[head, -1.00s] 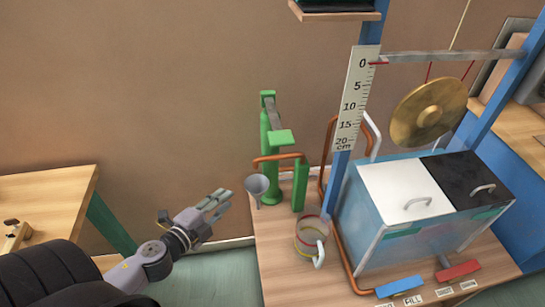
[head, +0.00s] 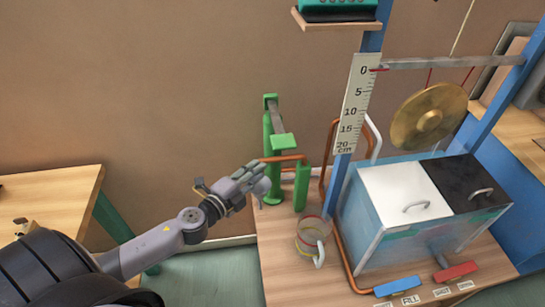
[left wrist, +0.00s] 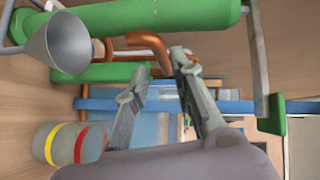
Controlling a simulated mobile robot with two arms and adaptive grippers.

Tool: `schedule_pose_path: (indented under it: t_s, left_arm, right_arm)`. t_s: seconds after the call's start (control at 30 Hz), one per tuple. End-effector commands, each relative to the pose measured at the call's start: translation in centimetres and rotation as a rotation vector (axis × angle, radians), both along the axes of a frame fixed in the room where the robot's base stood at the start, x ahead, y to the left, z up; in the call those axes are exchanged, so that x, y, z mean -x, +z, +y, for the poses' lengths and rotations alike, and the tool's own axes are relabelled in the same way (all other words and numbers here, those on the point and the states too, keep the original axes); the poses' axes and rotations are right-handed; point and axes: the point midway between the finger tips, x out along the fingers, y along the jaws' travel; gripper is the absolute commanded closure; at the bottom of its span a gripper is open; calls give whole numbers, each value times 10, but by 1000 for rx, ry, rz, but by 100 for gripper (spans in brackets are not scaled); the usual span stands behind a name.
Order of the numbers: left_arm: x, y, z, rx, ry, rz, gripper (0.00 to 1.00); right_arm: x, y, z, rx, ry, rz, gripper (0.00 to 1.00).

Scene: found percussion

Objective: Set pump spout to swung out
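The green pump (head: 270,150) stands at the back left of the wooden bench. Its copper spout (head: 285,158) reaches left from the pump's short green post (head: 301,187); the outlet end is partly hidden by my left gripper. My left gripper (head: 258,176) is just in front of the spout's left end and covers most of the grey funnel. In the left wrist view, the gripper (left wrist: 160,72) is open, with its fingers apart below the bent copper spout (left wrist: 150,42). I cannot tell whether it touches. The funnel (left wrist: 68,42) is at upper left there. My right gripper is not in view.
A clear mug (head: 312,238) with coloured bands stands in front of the pump. A tank with a white lid (head: 402,190) and black lid, a scale (head: 352,105), a gong (head: 428,117), and blue (head: 398,286) and red pedals (head: 455,271) are to the right.

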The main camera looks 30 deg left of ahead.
Motion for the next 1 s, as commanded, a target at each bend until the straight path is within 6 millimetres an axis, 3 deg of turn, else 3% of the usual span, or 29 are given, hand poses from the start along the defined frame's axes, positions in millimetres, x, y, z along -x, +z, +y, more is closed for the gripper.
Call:
schedule_pose_path:
  t_s: [0.3, 0.5, 0.9, 1.0]
  left_arm:
    - [-51, -5, -8, 1, 0, -2, 77]
    - [-72, -10, -11, 1, 0, 0, 77]
    - [-78, -12, -12, 1, -1, 1, 77]
    - [-78, -12, -12, 1, -1, 1, 82]
  right_arm:
    - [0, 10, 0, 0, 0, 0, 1]
    - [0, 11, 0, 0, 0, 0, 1]
    - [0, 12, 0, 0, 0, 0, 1]
    - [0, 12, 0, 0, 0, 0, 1]
